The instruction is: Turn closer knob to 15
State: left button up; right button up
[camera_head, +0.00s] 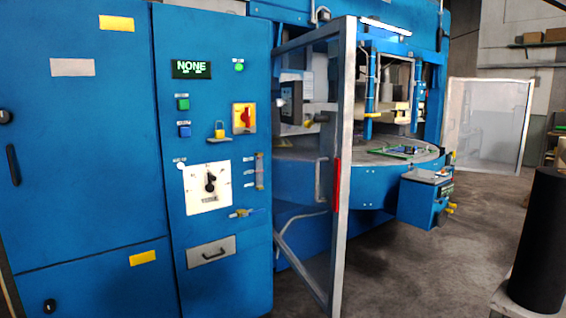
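A black knob (210,182) sits on a white square dial plate (206,190) on the blue cabinet front. Its scale marks are too small to read, so I cannot tell its setting. Above and to the right of it is a red rotary switch (244,118) on a yellow plate. A dark display (191,69) above reads NONE in green. Neither of my grippers is in view.
A framed door (341,170) stands open right of the cabinet, before a round machine table (370,150). A black cylinder (541,240) stands at right. Floor between is clear.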

aim_at(278, 103)
jog(key=i+j+z, duration=0.3)
jog(key=i+j, duration=0.15)
jog(key=j, duration=0.25)
jog(key=i+j+u, duration=0.1)
jog(key=i, duration=0.6)
jog(key=i+j+u, duration=0.1)
jog(key=i, duration=0.55)
jog(key=j, duration=0.1)
